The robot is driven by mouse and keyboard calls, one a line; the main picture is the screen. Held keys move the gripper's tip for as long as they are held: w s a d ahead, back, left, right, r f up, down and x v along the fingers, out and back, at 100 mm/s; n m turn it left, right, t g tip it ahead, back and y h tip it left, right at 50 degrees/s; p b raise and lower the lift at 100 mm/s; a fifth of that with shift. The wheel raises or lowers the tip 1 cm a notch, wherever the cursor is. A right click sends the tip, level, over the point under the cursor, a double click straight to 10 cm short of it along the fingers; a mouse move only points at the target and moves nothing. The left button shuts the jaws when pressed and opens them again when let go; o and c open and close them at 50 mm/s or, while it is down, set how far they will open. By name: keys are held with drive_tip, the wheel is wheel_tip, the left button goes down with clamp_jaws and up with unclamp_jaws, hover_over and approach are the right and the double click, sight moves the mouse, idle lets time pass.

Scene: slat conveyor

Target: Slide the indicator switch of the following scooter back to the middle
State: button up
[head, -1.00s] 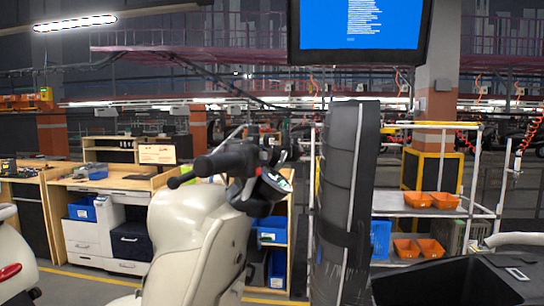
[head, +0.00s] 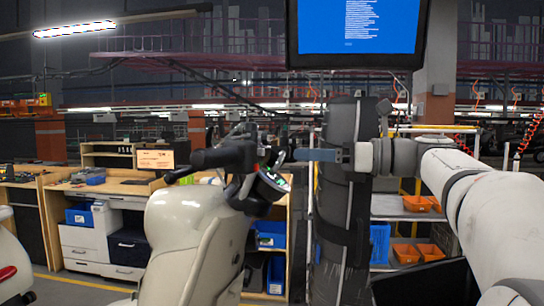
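The cream scooter (head: 190,235) stands left of centre in the head view, its front body facing me at an angle. Its black handlebar grip (head: 222,157) points left. The dark control and display cluster (head: 268,183) sits on the right side of the handlebar. The indicator switch is too small to make out. My gripper (head: 297,155) reaches in from the right, its slim blue-grey fingers pointing left, just right of the handlebar and seemingly apart from it. The fingers overlap from this side, so I cannot tell whether they are open.
A tall dark column (head: 340,235) stands behind my gripper. A shelf rack with orange bins (head: 417,204) is behind my arm at right. Workbenches with drawers (head: 128,246) and blue bins (head: 80,214) stand at left. A screen (head: 357,28) hangs overhead.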

sight(264, 152)
drive_tip(key=p+x, duration=0.1)
drive_tip(key=x, duration=0.6)
drive_tip(key=shift+w+a, duration=0.1)
drive_tip(key=shift+a, duration=0.25)
drive_tip(key=shift+c, duration=0.4)
clamp_jaws()
